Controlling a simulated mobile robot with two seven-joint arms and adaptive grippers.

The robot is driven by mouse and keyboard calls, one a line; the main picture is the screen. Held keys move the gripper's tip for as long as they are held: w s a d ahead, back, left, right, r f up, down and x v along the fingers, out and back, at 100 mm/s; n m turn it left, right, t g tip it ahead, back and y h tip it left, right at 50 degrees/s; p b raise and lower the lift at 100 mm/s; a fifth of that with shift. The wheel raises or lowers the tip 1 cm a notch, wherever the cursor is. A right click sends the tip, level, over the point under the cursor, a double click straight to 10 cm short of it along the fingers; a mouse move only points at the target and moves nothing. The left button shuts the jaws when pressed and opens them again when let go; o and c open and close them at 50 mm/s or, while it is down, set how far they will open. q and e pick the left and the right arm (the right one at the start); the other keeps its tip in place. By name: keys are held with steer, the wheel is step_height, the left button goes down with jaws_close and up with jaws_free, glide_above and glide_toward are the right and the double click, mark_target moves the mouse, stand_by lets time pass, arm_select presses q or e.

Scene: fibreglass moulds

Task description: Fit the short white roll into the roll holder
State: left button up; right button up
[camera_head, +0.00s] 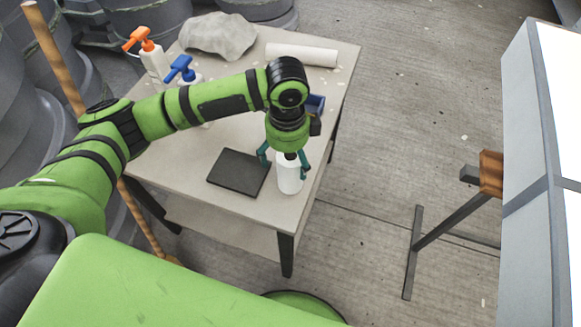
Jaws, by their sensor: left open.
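The short white roll (289,178) stands upright on the table (222,146), near its front right corner. My left gripper (285,163) points down over the roll, with its teal fingers open on either side of the roll's top. I cannot tell whether the fingers touch it. The gripper hides part of the roll's upper end. I cannot make out for sure which thing is the roll holder. My right gripper is not in view.
A dark flat square plate (238,172) lies left of the roll. A longer white roll (301,54), a grey stone-like lump (218,35) and pump bottles (151,62) stand farther back. A metal stand (446,220) is at right.

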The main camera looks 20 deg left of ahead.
arm_select(q)
steer(key=shift+w+d+f, duration=0.1)
steer(key=shift+d+f, duration=0.05)
steer(key=shift+f, duration=0.85)
steer(key=shift+w+d+f, duration=0.1)
steer(key=shift+f, duration=0.85)
steer(key=shift+s, duration=0.1)
steer(key=c, duration=1.4)
steer(key=shift+r, duration=0.1)
